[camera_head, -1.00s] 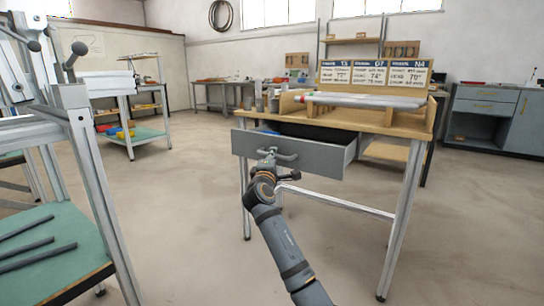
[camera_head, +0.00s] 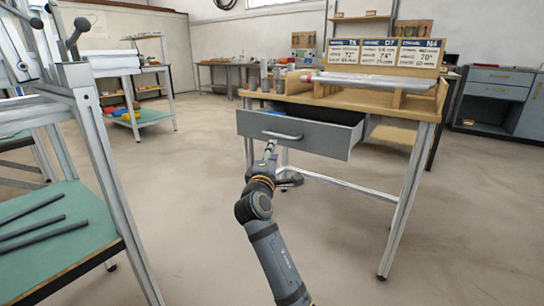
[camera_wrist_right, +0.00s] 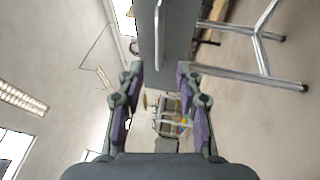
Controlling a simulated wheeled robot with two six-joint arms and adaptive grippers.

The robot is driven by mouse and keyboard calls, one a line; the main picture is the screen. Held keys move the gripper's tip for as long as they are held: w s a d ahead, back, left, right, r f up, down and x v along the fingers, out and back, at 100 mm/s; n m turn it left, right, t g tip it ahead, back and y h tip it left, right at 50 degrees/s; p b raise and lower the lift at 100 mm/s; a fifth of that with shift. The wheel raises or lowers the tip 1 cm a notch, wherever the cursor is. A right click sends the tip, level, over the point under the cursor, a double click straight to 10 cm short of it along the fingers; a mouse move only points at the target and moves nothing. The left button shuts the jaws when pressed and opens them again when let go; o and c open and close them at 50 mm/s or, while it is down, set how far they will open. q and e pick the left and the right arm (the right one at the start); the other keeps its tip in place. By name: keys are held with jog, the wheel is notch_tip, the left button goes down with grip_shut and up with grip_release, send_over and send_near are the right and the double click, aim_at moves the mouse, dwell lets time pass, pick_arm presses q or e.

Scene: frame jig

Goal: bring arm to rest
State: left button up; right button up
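The grey drawer (camera_head: 320,140) of the wooden-topped workbench stands pulled out, with a dark inside and something blue at its left end. Its bar handle (camera_head: 282,135) is free on the front face. My right gripper (camera_head: 273,163) is just in front of and below the handle, apart from it. In the right wrist view the fingers (camera_wrist_right: 160,85) stand wide apart with nothing between them, and the drawer front (camera_wrist_right: 178,30) with its handle shows beyond them at the top. My left gripper is not in view.
The bench top (camera_head: 345,103) carries a rack with long rods and several label cards. A green-topped table (camera_head: 50,245) with dark bars and an aluminium frame stands close on the left. A shelf cart (camera_head: 140,115) stands farther back. The floor around my right arm is clear.

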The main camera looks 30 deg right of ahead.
jog(key=shift+v, duration=0.8)
